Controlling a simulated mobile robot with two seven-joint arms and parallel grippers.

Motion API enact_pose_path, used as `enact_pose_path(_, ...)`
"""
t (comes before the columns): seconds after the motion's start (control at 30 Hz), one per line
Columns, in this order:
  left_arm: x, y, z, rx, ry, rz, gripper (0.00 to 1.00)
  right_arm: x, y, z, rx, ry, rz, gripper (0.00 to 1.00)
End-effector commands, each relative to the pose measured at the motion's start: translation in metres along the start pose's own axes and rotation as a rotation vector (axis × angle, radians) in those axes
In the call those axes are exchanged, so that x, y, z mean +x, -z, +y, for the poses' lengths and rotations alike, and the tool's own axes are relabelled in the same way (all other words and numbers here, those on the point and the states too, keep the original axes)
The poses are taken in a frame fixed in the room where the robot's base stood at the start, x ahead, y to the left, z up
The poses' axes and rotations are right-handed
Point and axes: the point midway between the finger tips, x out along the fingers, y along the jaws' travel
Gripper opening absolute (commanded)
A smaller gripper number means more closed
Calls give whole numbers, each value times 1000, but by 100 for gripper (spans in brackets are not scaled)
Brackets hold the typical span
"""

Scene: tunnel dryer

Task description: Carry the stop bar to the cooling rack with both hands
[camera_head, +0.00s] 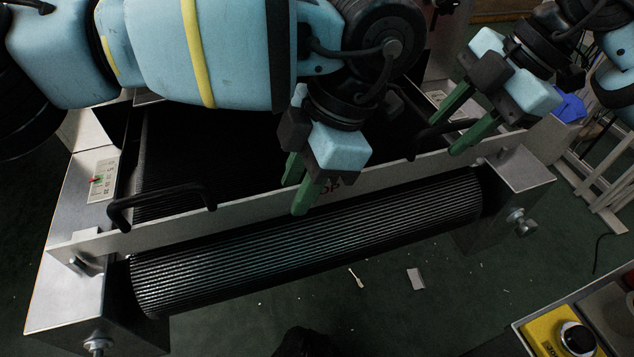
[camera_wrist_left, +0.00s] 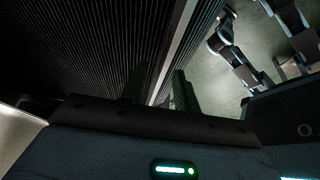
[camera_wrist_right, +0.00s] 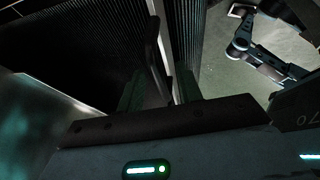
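The stop bar (camera_head: 250,204) is a long pale metal strip with red lettering. It lies across the dryer's outfeed, just behind the ribbed roller. It has a black handle near its left end (camera_head: 160,203) and another toward its right end (camera_head: 412,148). My left gripper (camera_head: 298,184) is open over the bar's middle, well right of the left handle. In the left wrist view the bar (camera_wrist_left: 178,48) runs between its fingers. My right gripper (camera_head: 462,120) is open at the right handle. In the right wrist view that handle (camera_wrist_right: 152,65) shows between the fingers; contact is unclear.
The ribbed roller (camera_head: 310,243) sits between metal side housings, with a bolt (camera_head: 522,222) on the right. A pale frame (camera_head: 592,185) stands at the far right; I cannot tell whether it is the cooling rack. A yellow control box (camera_head: 545,335) is lower right. Green floor lies in front.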

Motion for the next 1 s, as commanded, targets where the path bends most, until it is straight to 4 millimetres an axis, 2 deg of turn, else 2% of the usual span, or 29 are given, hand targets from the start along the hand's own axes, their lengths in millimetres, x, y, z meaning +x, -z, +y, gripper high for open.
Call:
enact_pose_path(0.37, 6, 0, 0, -1, 0, 0, 31, 6, 0, 0, 0, -1, 0, 36)
enact_pose_path(0.43, 6, 0, 0, -1, 0, 0, 26, 6, 0, 0, 0, -1, 0, 30)
enact_pose_path(0.6, 6, 0, 0, -1, 0, 0, 3, 6, 0, 0, 0, -1, 0, 8)
enact_pose_path(0.67, 6, 0, 0, 0, 0, 0, 0, 6, 0, 0, 0, 0, 0, 0)
enact_pose_path(1.0, 6, 0, 0, -1, 0, 0, 0, 6, 0, 0, 0, -1, 0, 0)
